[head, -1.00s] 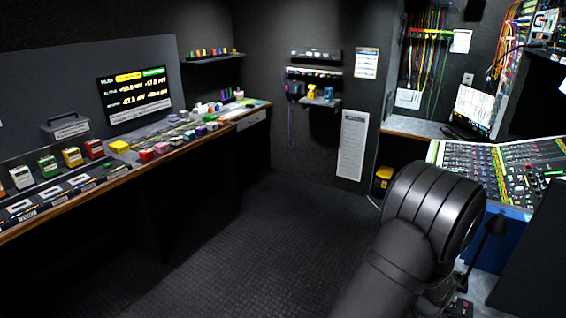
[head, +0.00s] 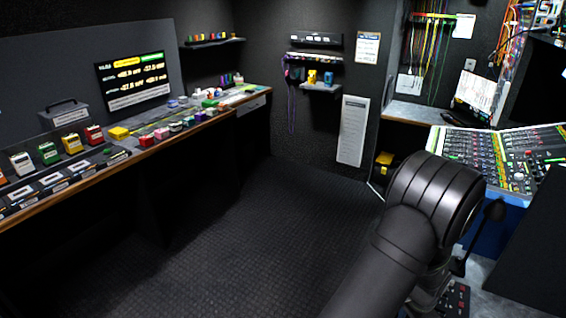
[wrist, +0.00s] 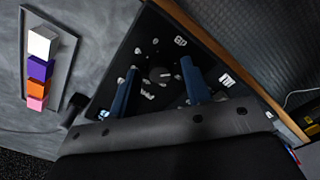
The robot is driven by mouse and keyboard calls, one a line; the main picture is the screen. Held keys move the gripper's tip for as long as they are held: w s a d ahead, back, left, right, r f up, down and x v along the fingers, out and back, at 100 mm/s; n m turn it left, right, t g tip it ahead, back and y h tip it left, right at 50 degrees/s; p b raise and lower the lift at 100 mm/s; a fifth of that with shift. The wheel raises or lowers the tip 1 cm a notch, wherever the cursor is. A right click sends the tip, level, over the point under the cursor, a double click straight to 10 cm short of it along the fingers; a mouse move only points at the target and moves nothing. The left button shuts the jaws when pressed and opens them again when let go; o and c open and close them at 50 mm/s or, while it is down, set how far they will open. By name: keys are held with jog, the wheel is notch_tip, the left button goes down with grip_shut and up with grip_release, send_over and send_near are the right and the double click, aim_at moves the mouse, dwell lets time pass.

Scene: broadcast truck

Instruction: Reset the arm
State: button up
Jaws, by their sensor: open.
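My arm (head: 430,215) rises from the bottom of the head view at the right, bent at a thick black joint. My gripper is not visible there. In the wrist view my gripper (wrist: 160,68) shows as two blue fingers, spread apart with nothing held between them. They are over a black panel (wrist: 205,50) with white markings. I cannot tell how far above it they are.
In the wrist view a narrow tray (wrist: 66,75) with white, purple, orange and pink blocks lies left on a grey surface. A mixing console (head: 490,160) stands right of my arm. A long cluttered bench (head: 190,135) runs along the left. The middle floor (head: 240,230) is clear.

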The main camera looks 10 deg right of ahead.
jog(key=m, duration=0.3)
jog(key=shift+m, duration=2.6)
jog(key=o, duration=1.2)
jog(key=s+d+r+m, duration=0.3)
jog(key=s+r+m, duration=0.5)
jog(key=r+m, duration=0.3)
jog(key=s+d+r+m, duration=0.3)
jog(key=s+r+m, duration=0.55)
jog(key=r, duration=0.45)
notch_tip(320, 180, down, 10)
jog(key=shift+w+d, duration=0.15)
jog(key=shift+w, duration=0.2)
